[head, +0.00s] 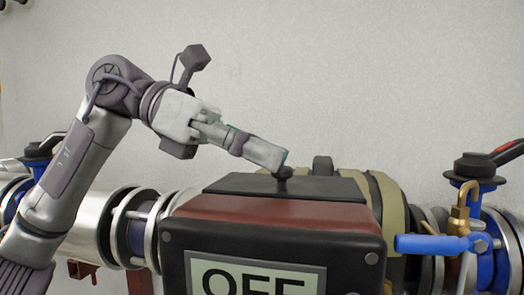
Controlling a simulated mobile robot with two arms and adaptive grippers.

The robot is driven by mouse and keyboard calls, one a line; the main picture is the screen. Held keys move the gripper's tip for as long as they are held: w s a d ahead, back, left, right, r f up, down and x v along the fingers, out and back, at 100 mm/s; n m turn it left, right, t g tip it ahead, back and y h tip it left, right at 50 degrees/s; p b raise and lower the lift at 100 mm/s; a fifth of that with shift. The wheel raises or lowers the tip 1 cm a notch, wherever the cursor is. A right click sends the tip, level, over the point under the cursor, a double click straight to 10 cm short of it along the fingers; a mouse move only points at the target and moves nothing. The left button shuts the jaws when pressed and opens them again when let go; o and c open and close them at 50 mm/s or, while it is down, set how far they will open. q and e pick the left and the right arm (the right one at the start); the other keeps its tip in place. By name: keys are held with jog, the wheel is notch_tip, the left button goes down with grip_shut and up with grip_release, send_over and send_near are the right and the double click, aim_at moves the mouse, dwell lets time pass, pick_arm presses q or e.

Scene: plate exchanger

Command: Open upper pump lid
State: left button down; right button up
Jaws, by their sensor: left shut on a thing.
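The pump box has a dark red body (235,211) with a flat black lid (325,190) on top. A round black knob (284,185) stands up from the lid. My left gripper (282,164) comes in from the upper left, tilted downward, with its fingers shut on the knob. The fingertips hide the top of the knob. The lid appears to lie flat on the box. My right gripper is not in view.
The box front carries an "OFF" display (255,277). Right of it are a blue lever (430,244), a brass fitting (461,208) and a blue valve (475,170) with a red-black handle. Metal pipe flanges flank the box. The wall behind is bare, with free room above the lid.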

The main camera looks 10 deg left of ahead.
pick_arm(q)
jog(key=shift+a, duration=0.1)
dwell(0.5)
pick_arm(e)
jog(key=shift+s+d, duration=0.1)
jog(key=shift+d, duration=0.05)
pick_arm(q)
jog(key=c, duration=1.7)
grip_release()
jog(key=shift+a+f, duration=0.1)
jog(key=shift+a, duration=0.15)
jog(key=o, duration=0.5)
jog(key=shift+w+d, duration=0.15)
jog(key=shift+w, duration=0.1)
jog(key=shift+o, duration=1.1)
jog(key=shift+d, duration=0.5)
jog(key=shift+s+a, duration=0.2)
jog(key=shift+a, duration=0.05)
jog(key=v, duration=1.1)
jog(key=shift+w+a+r, duration=0.15)
jog(key=shift+a+r, duration=0.05)
jog(key=shift+r, duration=0.1)
